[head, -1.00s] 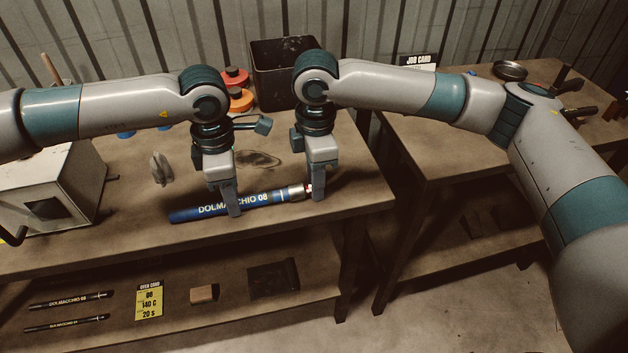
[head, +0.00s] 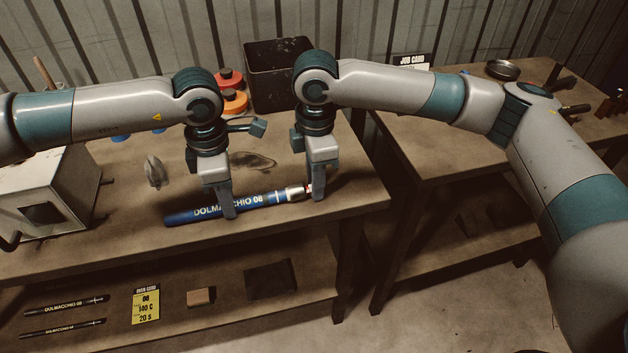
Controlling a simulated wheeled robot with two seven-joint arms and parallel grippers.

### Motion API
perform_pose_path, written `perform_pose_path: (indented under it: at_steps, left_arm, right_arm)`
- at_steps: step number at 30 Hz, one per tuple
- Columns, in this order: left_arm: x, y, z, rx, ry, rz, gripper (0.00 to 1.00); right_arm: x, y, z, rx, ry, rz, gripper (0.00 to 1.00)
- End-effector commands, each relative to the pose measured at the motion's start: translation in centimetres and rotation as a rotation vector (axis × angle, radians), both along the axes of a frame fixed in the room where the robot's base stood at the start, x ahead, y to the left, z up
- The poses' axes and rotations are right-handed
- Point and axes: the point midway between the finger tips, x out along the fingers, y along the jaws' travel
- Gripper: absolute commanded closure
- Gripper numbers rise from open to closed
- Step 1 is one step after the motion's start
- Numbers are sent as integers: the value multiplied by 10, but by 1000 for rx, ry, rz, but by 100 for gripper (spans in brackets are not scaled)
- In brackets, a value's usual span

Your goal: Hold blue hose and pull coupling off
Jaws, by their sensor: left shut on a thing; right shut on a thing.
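The blue hose (head: 262,200), printed "DOLMACCHIO 08", lies along the front part of the bench top, with its right end slightly farther back. A silvery metal sleeve (head: 295,194) is at its right end. My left gripper (head: 229,213) points down and is shut on the blue hose near its middle, hiding part of the lettering. My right gripper (head: 313,194) points down and is shut at the hose's right end, on the coupling (head: 309,188). Only a small reddish and pale bit of the coupling shows; the fingers hide the rest.
A white box-shaped oven (head: 60,190) stands at the left of the bench. A black bin (head: 272,80) and red and orange discs (head: 232,88) are behind my arms. The lower shelf holds black hoses (head: 65,307), a yellow card (head: 146,304) and a small block (head: 201,297).

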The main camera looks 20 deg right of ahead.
Motion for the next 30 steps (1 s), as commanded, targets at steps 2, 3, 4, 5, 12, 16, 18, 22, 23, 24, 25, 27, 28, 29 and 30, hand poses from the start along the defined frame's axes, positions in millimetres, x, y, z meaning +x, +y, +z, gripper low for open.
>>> perform_pose_path:
  at_steps: [2,3,4,5,12,16,18,22,23,24,25,27,28,29,30]
  left_arm:
    - [0,4,-1,9,2,4,100]
    - [0,4,-1,9,2,4,100]
    - [0,4,-1,9,2,4,100]
    - [0,4,-1,9,2,4,100]
    - [0,3,-1,8,2,3,100]
    - [0,2,-1,5,1,2,100]
    - [0,1,-1,4,1,1,100]
    - [0,1,0,2,1,0,100]
    - [0,1,0,2,1,0,100]
    - [0,0,0,1,0,0,100]
    - [0,0,0,1,0,0,100]
    - [0,0,0,1,0,0,100]
    - [0,0,0,1,0,0,100]
    - [0,0,0,0,0,0,100]
    - [0,0,0,0,0,0,100]
  right_arm:
    - [1,-4,0,-6,-1,-5,100]
    - [1,-5,0,-6,-1,-5,100]
    - [1,-5,0,-6,-1,-5,100]
    - [1,-5,0,-6,-1,-5,100]
    - [1,-6,1,-5,-1,-4,100]
    - [1,-7,0,-3,-1,-3,100]
    - [1,-8,0,-2,-1,-3,100]
    - [0,-13,0,-2,0,-3,100]
    - [0,-15,0,-2,0,-3,100]
    - [0,-16,0,-2,0,-3,100]
    - [0,-18,0,-1,0,-3,100]
    - [0,-20,0,-1,0,-2,100]
    - [0,-21,1,-1,0,-2,100]
    - [0,-22,1,-1,0,-1,100]
    - [0,-24,1,0,0,-1,100]
